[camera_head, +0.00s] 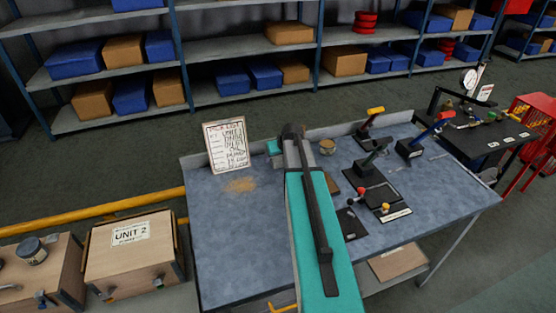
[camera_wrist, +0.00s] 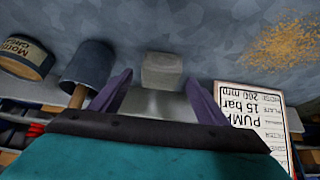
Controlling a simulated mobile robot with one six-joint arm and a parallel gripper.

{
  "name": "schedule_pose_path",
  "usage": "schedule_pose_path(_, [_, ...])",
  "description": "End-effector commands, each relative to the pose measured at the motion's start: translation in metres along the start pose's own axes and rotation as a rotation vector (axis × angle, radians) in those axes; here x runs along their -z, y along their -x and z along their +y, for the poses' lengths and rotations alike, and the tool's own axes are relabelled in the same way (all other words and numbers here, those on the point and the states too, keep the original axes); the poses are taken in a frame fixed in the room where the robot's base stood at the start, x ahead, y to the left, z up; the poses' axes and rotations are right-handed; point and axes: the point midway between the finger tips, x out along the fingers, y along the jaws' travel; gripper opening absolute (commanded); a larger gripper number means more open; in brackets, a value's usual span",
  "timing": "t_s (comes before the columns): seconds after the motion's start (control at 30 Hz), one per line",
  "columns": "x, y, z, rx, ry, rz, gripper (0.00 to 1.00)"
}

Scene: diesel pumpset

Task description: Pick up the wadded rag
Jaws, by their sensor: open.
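A pale grey, blocky lump (camera_wrist: 162,70) on the blue-grey bench top appears in the wrist view, just beyond and between the fingertips. It may be the wadded rag, but I cannot tell for sure. My gripper (camera_wrist: 159,80) is open, its two purple fingers spread with the lump in line with the gap. I see no contact. In the head view my teal arm reaches over the workbench (camera_head: 225,255) to its back edge, and it hides the lump and most of my gripper.
A blue-grey cylinder with a brown handle (camera_wrist: 88,65) and a labelled tin (camera_wrist: 28,58) stand left of the fingers in the wrist view. A white sign (camera_head: 226,147) and a sandy patch (camera_head: 240,185) are opposite. Lever fixtures (camera_head: 370,195) crowd the bench's right half.

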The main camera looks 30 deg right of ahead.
Motion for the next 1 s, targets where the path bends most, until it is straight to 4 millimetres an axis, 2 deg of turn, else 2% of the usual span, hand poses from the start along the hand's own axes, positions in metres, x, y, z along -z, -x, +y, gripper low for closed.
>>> schedule_pose_path(0.1, [0.002,-0.011,0.000,0.001,0.000,-0.002,0.69])
schedule_pose_path(0.3, [0.001,-0.021,0.000,0.000,0.000,0.000,0.69])
schedule_pose_path(0.87, [0.000,-0.022,0.000,0.000,0.000,0.000,0.69])
schedule_pose_path(1.0, [0.000,-0.022,0.000,0.000,0.000,0.000,0.47])
